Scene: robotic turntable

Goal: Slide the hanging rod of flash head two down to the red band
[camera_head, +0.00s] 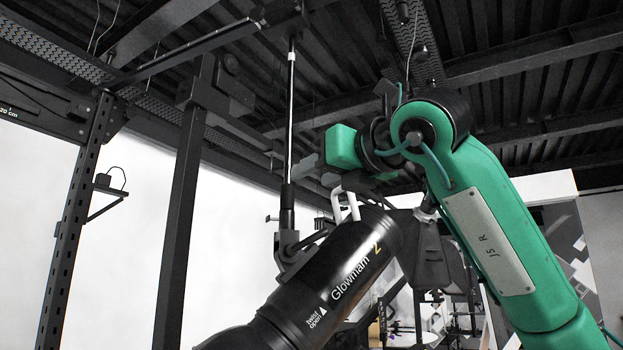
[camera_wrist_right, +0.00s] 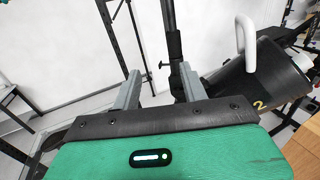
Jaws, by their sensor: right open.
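Flash head two (camera_head: 335,280) is a black cylinder marked "2", tilted, with a white handle (camera_head: 347,207); it also shows in the wrist view (camera_wrist_right: 262,80). Its hanging rod (camera_head: 291,115) runs upright from the ceiling rail into a thicker black lower part (camera_head: 287,208). A pale band (camera_head: 291,57) shows near the rod's top; I cannot see a red band. My right gripper (camera_head: 306,170) is open beside the rod, just above the black lower part. In the wrist view, the rod (camera_wrist_right: 168,30) appears between the open fingers (camera_wrist_right: 158,88), closer to the right one; contact is unclear. My left gripper is out of view.
A dark upright post (camera_head: 180,230) and a perforated post (camera_head: 75,220) stand to the left. Ceiling beams and a rail (camera_head: 195,48) cross overhead. The flash head and its handle lie close below my right gripper. A pale wall is behind.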

